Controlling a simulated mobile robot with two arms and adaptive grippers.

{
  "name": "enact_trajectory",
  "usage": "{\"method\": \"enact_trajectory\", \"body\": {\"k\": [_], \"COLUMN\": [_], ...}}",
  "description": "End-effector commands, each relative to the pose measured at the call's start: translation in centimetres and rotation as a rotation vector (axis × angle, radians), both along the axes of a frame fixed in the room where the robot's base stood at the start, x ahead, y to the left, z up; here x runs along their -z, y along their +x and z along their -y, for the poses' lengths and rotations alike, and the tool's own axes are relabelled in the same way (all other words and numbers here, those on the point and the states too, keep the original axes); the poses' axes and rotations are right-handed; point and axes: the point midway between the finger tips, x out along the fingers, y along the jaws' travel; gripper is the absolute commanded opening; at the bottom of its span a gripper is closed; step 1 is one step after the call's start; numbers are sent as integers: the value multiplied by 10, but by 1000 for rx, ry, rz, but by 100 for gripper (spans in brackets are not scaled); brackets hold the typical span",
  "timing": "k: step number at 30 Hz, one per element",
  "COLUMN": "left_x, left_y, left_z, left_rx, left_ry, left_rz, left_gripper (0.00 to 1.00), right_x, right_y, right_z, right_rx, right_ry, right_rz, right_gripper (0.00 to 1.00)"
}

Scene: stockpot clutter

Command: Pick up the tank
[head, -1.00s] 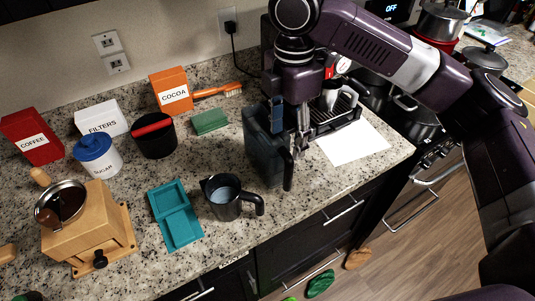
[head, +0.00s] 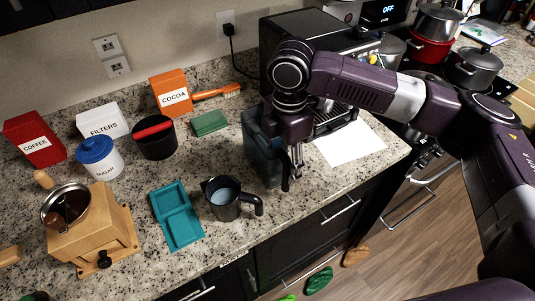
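The tank (head: 262,158) is a dark blue, see-through upright container with a dark handle on its right side. It stands on the granite counter in front of the coffee machine. My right gripper (head: 297,168) points down at the tank's right side, close to the handle. My wrist hides the tank's upper right part. The fingers show almost edge-on, so I cannot tell whether they are open or closed on the handle. My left gripper is not in view.
A steel milk jug (head: 228,198) stands left of the tank, with a teal tray (head: 176,215) beyond it. A green sponge (head: 209,123) lies behind. The black coffee machine (head: 300,50) is close behind my wrist. White paper (head: 348,144) lies to the right.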

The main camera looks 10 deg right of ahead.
Motion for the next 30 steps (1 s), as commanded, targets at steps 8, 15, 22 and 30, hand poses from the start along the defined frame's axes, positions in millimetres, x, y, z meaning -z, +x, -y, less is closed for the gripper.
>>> {"method": "enact_trajectory", "body": {"k": [8,15,22,30], "left_x": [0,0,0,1], "left_y": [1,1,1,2], "left_z": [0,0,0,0], "left_rx": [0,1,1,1], "left_ry": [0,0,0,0], "left_rz": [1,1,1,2], "left_gripper": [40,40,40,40], "right_x": [-1,-1,-3,-6], "right_y": [0,1,2,2], "right_z": [0,0,-1,-1], "right_rx": [0,0,0,0], "right_ry": [0,1,3,4], "right_rz": [1,2,6,6], "right_gripper": [20,0,0,0]}}
